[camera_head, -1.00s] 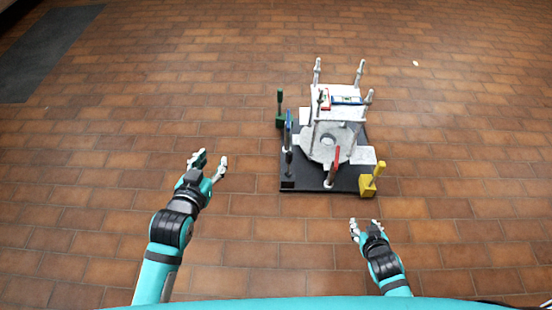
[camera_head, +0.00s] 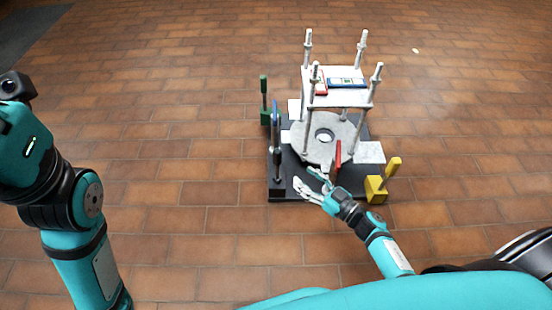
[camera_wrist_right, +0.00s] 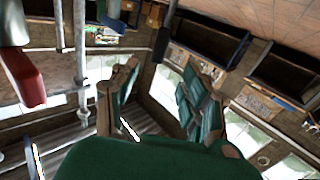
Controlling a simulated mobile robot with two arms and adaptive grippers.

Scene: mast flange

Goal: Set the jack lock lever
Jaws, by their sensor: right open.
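A black base plate (camera_head: 285,190) on the floor carries a grey round flange (camera_head: 310,142) and several coloured levers. A red-handled lever (camera_head: 338,154) stands upright at its front, and a blue-handled one (camera_head: 275,118) stands at its left. A green lever (camera_head: 264,92) is at the back left, and a yellow lever (camera_head: 391,168) on a yellow block leans right at the front right. Which is the jack lock lever cannot be told. My right gripper (camera_head: 304,178) is open and empty over the plate's front edge, close to the red lever. The red handle (camera_wrist_right: 22,78) shows left of the open fingers (camera_wrist_right: 160,82) in the right wrist view. My left gripper is out of view.
Upright metal rods (camera_head: 313,95) around the flange carry a white top plate (camera_head: 342,98) with a red item and a blue item on it. White sheets (camera_head: 370,152) lie on the base.

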